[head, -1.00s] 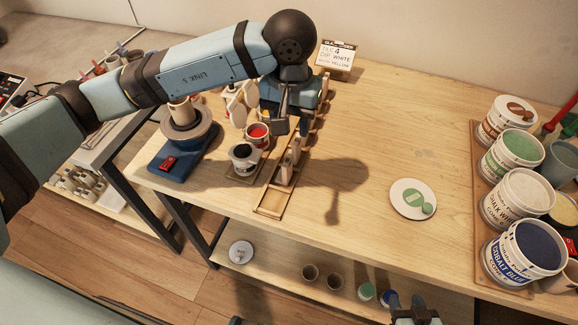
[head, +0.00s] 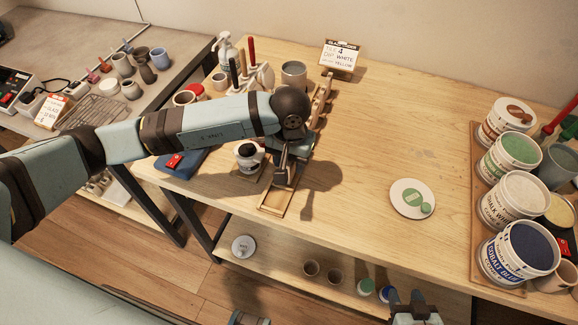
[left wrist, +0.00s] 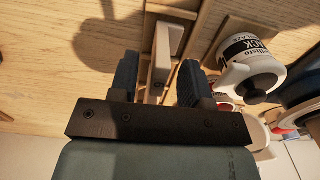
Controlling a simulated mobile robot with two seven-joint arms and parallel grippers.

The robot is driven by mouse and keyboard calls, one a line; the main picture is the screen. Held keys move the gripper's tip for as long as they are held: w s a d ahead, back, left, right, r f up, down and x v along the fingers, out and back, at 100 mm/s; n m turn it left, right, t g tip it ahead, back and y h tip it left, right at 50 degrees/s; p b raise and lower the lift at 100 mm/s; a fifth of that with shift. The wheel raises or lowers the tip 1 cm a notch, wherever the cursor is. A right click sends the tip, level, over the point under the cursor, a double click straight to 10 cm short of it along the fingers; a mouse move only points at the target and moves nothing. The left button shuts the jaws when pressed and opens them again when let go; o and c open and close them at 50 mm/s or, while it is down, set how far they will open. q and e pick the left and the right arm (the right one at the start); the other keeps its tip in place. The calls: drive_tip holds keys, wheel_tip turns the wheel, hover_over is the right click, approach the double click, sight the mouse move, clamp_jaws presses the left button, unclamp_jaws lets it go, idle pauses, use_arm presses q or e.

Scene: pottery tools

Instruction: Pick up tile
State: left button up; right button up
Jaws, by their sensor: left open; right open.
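A narrow wooden tile rack (head: 272,208) runs along the table beside the small black-labelled jar (head: 249,155). My left gripper (head: 283,177) is open over the near part of this rack. In the left wrist view a pale tile (left wrist: 162,62) stands on edge in the rack, in the gap between the two dark fingers of my left gripper (left wrist: 157,80). I cannot tell whether either finger touches it. In the head view my gripper and arm hide the tile. My right gripper (head: 416,308) is open at the bottom edge, away from the rack.
A card (head: 340,60) at the back reads tile 4, dip white, with yellow below. Glaze buckets, including a cobalt blue one (head: 522,252), stand at the right. A round white disc with green marks (head: 412,199) lies on otherwise clear table. The jar (left wrist: 248,65) stands close by the left gripper.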

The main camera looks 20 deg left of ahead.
use_arm(q)
drive_tip(key=shift+f, duration=0.3)
clamp_jaws()
drive_tip(key=shift+r, duration=0.1)
